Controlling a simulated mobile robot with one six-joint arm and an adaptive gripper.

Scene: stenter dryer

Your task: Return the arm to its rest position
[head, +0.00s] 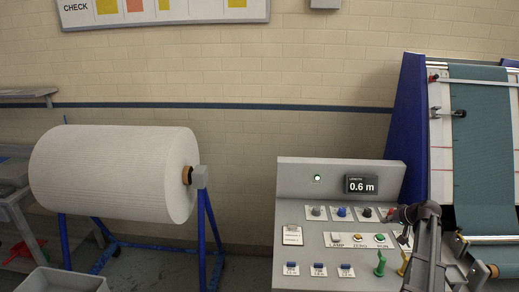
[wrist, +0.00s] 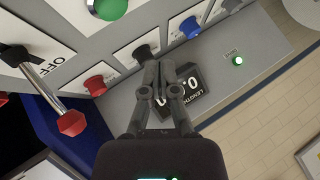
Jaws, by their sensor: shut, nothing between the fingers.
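My gripper (head: 394,215) is over the right side of the grey control panel (head: 335,180) in the head view, in front of its knobs. In the wrist view, my gripper (wrist: 167,66) has its two dark fingers together with nothing between them. A black knob (wrist: 143,52) and a blue knob (wrist: 189,27) are near the fingertips there. The length display (wrist: 190,88) is partly hidden behind the fingers; in the head view the display (head: 361,185) reads 0.6 m. I cannot tell whether the fingertips touch the panel.
A red knob (wrist: 95,85) and a red-ended lever (wrist: 70,122) are close to the gripper. Green and yellow levers (head: 380,264) stand up from the panel. Teal fabric (head: 485,140) runs over the machine at right. A large white roll (head: 115,172) stands at left.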

